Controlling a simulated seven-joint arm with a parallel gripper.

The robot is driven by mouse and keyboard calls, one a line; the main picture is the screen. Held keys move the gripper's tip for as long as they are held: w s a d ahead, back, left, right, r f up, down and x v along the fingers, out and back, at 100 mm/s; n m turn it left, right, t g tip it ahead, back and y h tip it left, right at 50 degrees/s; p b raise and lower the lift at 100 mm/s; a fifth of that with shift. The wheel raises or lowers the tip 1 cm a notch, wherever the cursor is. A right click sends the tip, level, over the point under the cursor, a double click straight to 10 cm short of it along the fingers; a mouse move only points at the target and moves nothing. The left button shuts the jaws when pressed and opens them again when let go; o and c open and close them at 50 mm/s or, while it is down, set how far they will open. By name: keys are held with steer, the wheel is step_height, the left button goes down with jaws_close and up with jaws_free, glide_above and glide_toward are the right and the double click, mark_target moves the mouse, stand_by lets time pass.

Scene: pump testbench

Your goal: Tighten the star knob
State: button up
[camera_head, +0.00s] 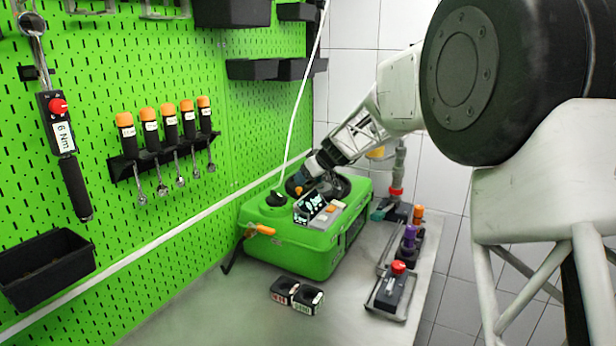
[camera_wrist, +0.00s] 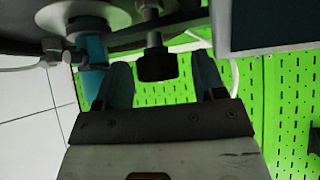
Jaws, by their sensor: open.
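In the wrist view a small black knob (camera_wrist: 156,66) on a metal stem, which looks like the star knob, sits between the two blue fingers of my gripper (camera_wrist: 161,72). The fingers are apart, with a visible gap on both sides of the knob. I cannot tell how far its depth matches the fingertips. In the head view my gripper (camera_head: 311,172) is low over the far end of the green pump case (camera_head: 290,250). The knob cannot be made out there.
A teal part (camera_wrist: 92,62) and grey metal fittings crowd the left of the fingers. A display box (camera_head: 309,207) stands on the case. A white hose (camera_head: 299,105) rises beside my gripper.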

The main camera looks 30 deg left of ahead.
steer(key=c, duration=0.9)
steer(key=shift+m+t, duration=0.4)
steer(key=shift+m, duration=0.1)
steer(key=shift+m+t+h, duration=0.5)
steer(key=shift+m+t, duration=0.4)
steer(key=shift+m, duration=0.3)
steer(key=shift+m+t+h, duration=0.6)
steer(key=shift+m+t, duration=0.2)
steer(key=shift+m, duration=0.5)
steer(key=o, duration=0.9)
steer(key=shift+d+r, duration=0.1)
